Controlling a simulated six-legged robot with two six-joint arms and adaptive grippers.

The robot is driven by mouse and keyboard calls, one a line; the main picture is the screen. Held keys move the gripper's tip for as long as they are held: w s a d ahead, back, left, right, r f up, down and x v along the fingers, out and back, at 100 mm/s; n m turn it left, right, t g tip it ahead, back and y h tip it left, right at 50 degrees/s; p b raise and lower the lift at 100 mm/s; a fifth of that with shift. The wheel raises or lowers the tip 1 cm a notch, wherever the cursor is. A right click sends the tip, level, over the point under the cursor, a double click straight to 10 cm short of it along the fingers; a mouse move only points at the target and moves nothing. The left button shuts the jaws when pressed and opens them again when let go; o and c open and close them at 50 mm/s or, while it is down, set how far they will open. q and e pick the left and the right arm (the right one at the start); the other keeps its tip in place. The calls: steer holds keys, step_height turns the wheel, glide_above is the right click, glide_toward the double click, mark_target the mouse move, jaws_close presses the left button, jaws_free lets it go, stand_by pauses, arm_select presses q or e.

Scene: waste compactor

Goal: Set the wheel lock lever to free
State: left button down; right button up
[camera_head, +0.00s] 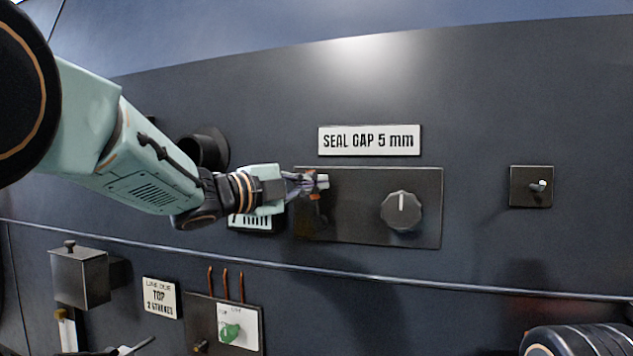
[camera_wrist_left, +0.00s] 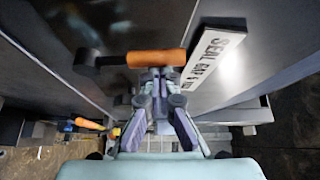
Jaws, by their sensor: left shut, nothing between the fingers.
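An orange-gripped lever (camera_wrist_left: 152,59) on a dark arm shows ahead of my left gripper in the left wrist view; I take it as the wheel lock lever, though I see no label naming it. In the head view only a small orange part (camera_head: 315,197) shows, the rest hidden by my gripper. My left gripper (camera_head: 321,181) is shut and empty at the left end of the dark knob panel (camera_head: 350,232). In the left wrist view its fingertips (camera_wrist_left: 158,73) are right at the orange grip; I cannot tell whether they touch. My right gripper is not in view.
A round knob (camera_head: 401,212) sits on the panel under a "SEAL GAP 5 mm" sign (camera_head: 369,140). A small toggle switch (camera_head: 537,186) is farther right. A rail (camera_head: 400,280) runs below.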

arm_select(q)
steer(key=a+n+t+b, duration=0.1)
steer(key=n+b, duration=0.1)
steer(key=n, duration=0.1)
steer(key=a+f+n+t+b, duration=0.1)
steer(key=a+n+t+b, duration=0.1)
steer(key=n, duration=0.1)
steer(key=w+a+f+n+t+b, duration=0.1)
steer(key=a+n+t+b, duration=0.1)
steer(key=n, duration=0.2)
steer(key=shift+w+f, duration=0.1)
steer(key=shift+f, duration=0.1)
stand_by(0.4)
steer(key=shift+w+a+f+b, duration=0.1)
steer(key=shift+a+b, duration=0.15)
steer(key=shift+b, duration=0.05)
steer(key=shift+d, duration=0.15)
